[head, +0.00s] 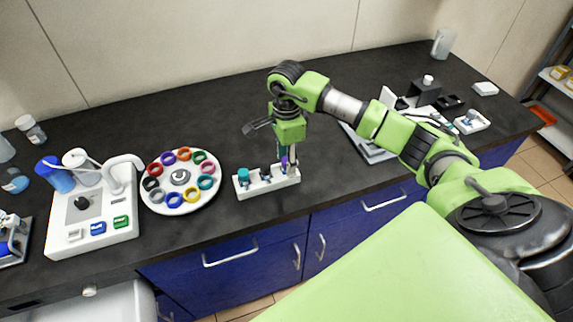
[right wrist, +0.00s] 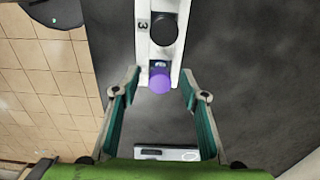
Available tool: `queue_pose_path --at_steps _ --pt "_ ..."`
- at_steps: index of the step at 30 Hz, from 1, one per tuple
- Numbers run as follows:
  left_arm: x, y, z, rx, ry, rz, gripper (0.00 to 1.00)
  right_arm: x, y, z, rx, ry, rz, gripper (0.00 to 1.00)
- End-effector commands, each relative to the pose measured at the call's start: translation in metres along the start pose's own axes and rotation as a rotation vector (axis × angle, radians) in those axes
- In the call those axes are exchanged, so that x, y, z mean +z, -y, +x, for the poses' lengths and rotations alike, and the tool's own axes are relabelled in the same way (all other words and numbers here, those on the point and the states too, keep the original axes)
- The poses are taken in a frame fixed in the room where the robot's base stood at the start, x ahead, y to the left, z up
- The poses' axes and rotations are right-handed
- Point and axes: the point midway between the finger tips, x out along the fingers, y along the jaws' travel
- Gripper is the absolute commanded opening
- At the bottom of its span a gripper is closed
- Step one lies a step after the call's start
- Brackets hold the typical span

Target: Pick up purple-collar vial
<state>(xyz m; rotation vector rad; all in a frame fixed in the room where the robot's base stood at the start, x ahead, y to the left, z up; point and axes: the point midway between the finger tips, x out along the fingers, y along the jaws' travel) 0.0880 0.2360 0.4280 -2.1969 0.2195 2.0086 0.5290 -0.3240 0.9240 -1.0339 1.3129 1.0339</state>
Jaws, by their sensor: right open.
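The purple-collar vial (head: 284,162) stands at the right end of a small white rack (head: 268,188) near the bench's front edge. In the right wrist view its round purple top (right wrist: 160,83) lies between the fingers of my right gripper (right wrist: 159,76). The fingers are apart, with a gap on each side of the purple top. In the head view my right gripper (head: 287,158) points down over the rack's right end and partly hides the vial. My left gripper is not in view.
Other vials stand in the rack; a black-topped one (right wrist: 163,30) is beside the purple one. A round white tray of coloured rings (head: 190,205) and a white device (head: 60,245) are to the left. Dark bench behind the rack is clear.

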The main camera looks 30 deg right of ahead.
Motion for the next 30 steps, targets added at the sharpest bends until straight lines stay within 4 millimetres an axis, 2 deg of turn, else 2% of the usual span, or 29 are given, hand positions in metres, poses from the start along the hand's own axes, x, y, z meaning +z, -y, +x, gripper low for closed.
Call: queue_pose_path --at_steps 8,9,13,25,30 --pt "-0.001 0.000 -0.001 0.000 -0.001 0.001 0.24 0.000 0.000 0.006 -0.001 0.001 0.000 0.41" --pt "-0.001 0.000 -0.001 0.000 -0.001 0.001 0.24 0.000 0.000 0.006 -0.001 0.001 0.000 0.35" --pt "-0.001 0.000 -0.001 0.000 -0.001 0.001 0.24 0.000 0.000 0.006 -0.001 0.001 0.000 0.02" --pt "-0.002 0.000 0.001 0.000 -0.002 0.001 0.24 0.000 0.001 0.004 -0.002 0.001 0.000 0.01" --pt "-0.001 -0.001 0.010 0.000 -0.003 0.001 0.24 0.000 0.001 -0.007 -0.005 0.001 0.000 0.01"
